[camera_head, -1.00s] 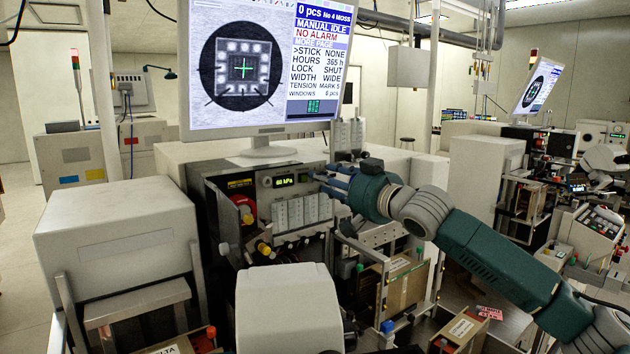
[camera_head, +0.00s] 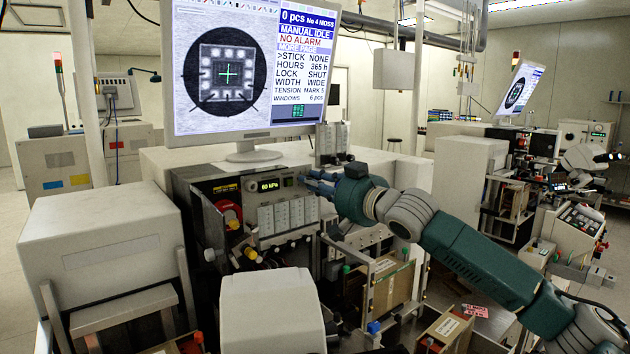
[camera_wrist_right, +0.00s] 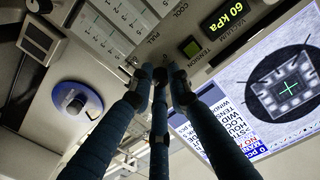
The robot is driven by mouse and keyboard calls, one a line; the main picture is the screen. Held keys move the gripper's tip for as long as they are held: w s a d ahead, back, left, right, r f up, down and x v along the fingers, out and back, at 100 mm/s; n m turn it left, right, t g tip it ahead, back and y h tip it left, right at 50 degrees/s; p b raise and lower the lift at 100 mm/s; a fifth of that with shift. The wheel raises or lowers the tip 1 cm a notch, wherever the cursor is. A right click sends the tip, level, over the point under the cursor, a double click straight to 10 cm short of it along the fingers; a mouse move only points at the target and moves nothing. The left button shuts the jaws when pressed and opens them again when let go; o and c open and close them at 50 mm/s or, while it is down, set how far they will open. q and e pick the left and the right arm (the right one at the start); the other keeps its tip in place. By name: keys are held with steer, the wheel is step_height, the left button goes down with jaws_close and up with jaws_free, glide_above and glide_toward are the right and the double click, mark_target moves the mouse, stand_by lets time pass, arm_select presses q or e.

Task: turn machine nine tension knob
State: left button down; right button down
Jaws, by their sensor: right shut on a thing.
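The machine's front panel (camera_head: 294,223) stands below the large monitor (camera_head: 250,80). My right gripper (camera_head: 308,181) is at the panel's upper right, right of the lit "60 kPa" display (camera_head: 270,184). In the right wrist view its three dark blue fingers (camera_wrist_right: 160,76) meet close to the panel, beside the printed "TENSION" label (camera_wrist_right: 200,55). They are shut on the tension knob, which the fingertips hide almost wholly. Its turn angle cannot be seen. The monitor lists "TENSION MARK 5". My left gripper is not in view.
A blue round part (camera_wrist_right: 78,99) projects from the panel. A red round part (camera_head: 229,212) is at the panel's left. A white cover (camera_head: 272,310) and a brown box (camera_head: 389,287) stand in front.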

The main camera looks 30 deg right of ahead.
steer(key=c, duration=1.8)
jaws_free()
steer(key=shift+r, duration=0.2)
steer(key=shift+o, duration=0.7)
steer(key=shift+w+f, duration=0.1)
steer(key=s, duration=0.7)
steer(key=shift+s+d, duration=0.25)
steer(key=shift+d, duration=0.05)
